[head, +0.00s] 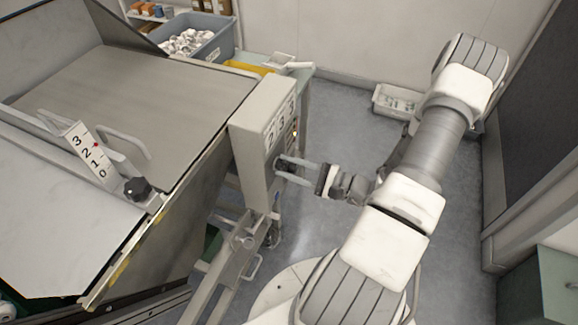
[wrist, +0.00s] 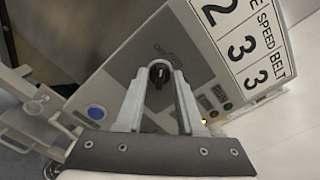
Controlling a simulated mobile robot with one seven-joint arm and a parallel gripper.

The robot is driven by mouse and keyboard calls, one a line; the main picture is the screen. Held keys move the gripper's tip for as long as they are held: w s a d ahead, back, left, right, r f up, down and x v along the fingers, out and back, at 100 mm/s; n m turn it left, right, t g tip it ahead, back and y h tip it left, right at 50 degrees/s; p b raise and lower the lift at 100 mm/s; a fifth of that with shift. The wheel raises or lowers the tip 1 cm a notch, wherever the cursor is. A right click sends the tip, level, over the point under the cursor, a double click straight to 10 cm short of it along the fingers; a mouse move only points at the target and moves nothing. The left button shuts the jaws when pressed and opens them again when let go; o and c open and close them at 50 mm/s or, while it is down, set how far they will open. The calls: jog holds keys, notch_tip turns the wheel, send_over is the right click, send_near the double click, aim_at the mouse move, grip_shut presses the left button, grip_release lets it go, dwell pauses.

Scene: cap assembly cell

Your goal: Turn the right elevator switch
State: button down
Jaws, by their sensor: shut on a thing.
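In the head view my gripper (head: 293,167) reaches the box's right face from the right. There the fingers and the angle mostly hide the knob.
The box carries a blue button (wrist: 96,112), small indicators and a number label (wrist: 247,40). A hopper with a black knob (head: 137,189) and a 0–3 scale stands left. A grey bin (head: 193,38) of white parts is behind. A white tray (head: 397,102) lies on the floor.

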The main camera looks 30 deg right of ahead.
jog(key=m+p, duration=0.2)
jog(key=m, duration=0.2)
jog(key=shift+r+m, duration=0.1)
jog(key=shift+m, duration=0.3)
jog(key=m+p, duration=0.1)
jog(key=m, duration=0.3)
jog(key=shift+m, duration=0.3)
jog(key=m+p, duration=0.2)
jog(key=m, duration=0.2)
jog(key=shift+m, duration=0.3)
jog(key=shift+m+p, duration=0.5)
jog(key=shift+m, duration=1.5)
jog(key=c, duration=0.5)
grip_release()
